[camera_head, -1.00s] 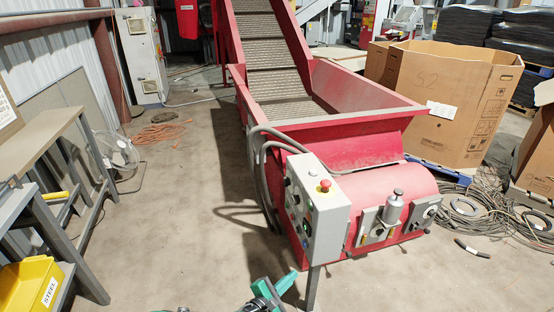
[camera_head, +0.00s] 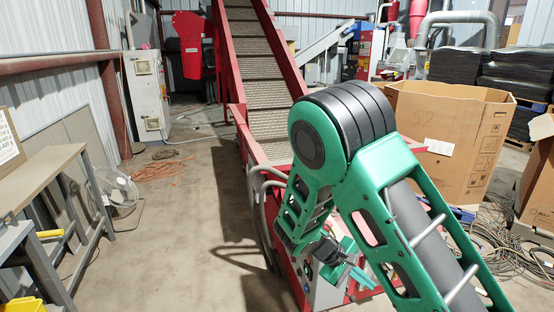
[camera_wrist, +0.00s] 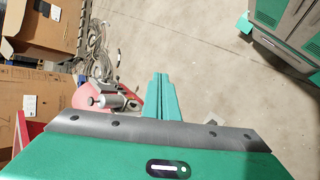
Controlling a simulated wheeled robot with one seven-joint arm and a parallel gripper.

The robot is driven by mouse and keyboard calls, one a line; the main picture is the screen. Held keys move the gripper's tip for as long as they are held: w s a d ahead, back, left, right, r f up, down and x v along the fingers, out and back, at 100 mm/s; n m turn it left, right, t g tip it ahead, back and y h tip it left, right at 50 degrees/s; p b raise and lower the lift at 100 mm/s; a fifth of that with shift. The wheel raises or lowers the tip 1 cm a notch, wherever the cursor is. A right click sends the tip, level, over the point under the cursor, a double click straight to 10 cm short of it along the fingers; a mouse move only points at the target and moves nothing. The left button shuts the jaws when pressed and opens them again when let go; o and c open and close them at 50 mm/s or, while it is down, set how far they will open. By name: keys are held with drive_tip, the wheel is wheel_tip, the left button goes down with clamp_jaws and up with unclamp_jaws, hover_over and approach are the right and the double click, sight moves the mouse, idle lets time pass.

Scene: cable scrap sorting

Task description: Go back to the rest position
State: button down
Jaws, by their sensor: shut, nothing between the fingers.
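My gripper shows in the wrist view (camera_wrist: 161,97) as green fingers closed together, with nothing between them. In the head view my green arm is folded up in front of the red conveyor, with my gripper (camera_head: 352,274) low beside the conveyor's control box. The red conveyor (camera_head: 262,95) with its ribbed belt rises toward the back; its lower hopper is mostly hidden behind my arm. In the wrist view, part of the red machine with a metal cylinder (camera_wrist: 110,100) lies left of the fingers.
A large cardboard box (camera_head: 445,130) stands right of the conveyor, with loose cables (camera_head: 500,243) on the floor by it. At left are a workbench (camera_head: 45,175), a fan (camera_head: 118,188) and an orange cord (camera_head: 160,170). The floor between bench and conveyor is clear.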

drive_tip(key=s+d+r+m+g+y, duration=0.2)
drive_tip(key=s+d+r+m+y, duration=0.45)
drive_tip(key=s+d+r, duration=0.65)
drive_tip(key=s+d+r+m+t+y, duration=0.1)
drive_tip(key=s+r+m, duration=0.2)
drive_tip(key=s, duration=0.4)
drive_tip(key=s+d+r+m+t+y, duration=0.1)
drive_tip(key=s+r+m, duration=0.2)
drive_tip(key=s, duration=0.5)
drive_tip(key=shift+s+r, duration=0.2)
drive_tip(key=shift+r, duration=0.55)
drive_tip(key=shift+y, duration=0.25)
drive_tip(key=shift+w+f, duration=0.25)
drive_tip(key=shift+w, duration=0.4)
drive_tip(key=shift+s, duration=0.15)
